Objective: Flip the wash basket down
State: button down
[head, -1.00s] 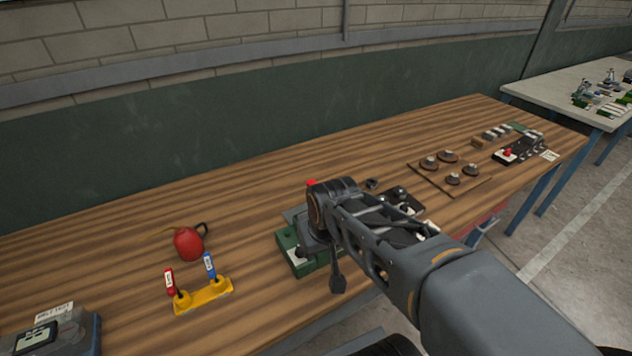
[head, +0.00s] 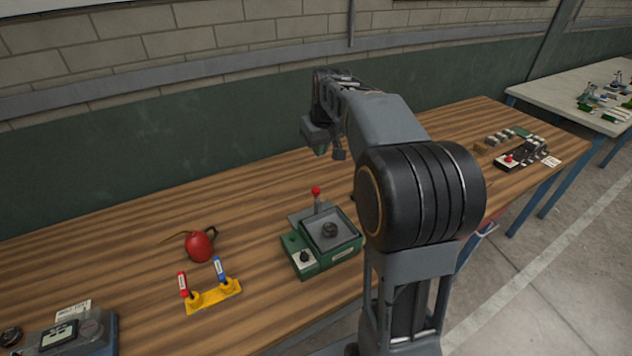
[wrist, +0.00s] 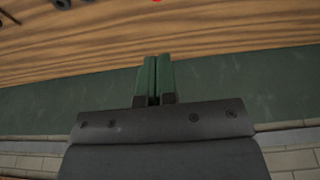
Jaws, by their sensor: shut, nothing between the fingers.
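A green unit (head: 326,258) stands on the wooden bench in the head view, with a grey square basin on top holding a dark round part (head: 330,230). A red-knobbed lever (head: 316,191) stands upright at its back edge. I cannot clearly make out which part is the wash basket. My gripper (wrist: 153,60) is shut and empty, its green fingers together in the wrist view. In the head view it is raised above and behind the unit, apart from it. A red spot, maybe the knob, shows at the wrist view's top edge.
A red rounded can (head: 200,245) and a yellow base (head: 213,297) with red and blue tagged levers stand left of the unit. A grey-blue meter box (head: 80,335) is at the lower left. The green wall lies close behind the bench.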

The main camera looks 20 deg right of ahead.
dwell(0.3)
jog(key=p, duration=0.2)
send_near(314, 188)
jog(key=x, duration=0.5)
jog(key=shift+w, duration=0.35)
jog(key=shift+f+p, duration=0.35)
jog(key=shift+f, duration=0.55)
notch_tip(314, 188, down, 5)
jog(key=b, duration=0.4)
jog(key=shift+f, duration=0.2)
jog(key=shift+s+r, duration=0.1)
jog(key=shift+s, duration=0.05)
notch_tip(314, 188, up, 5)
jog(key=p, duration=0.3)
jog(key=shift+f, duration=0.2)
jog(key=b+v, duration=0.2)
jog(key=v, duration=0.7)
jog(key=shift+r, duration=0.45)
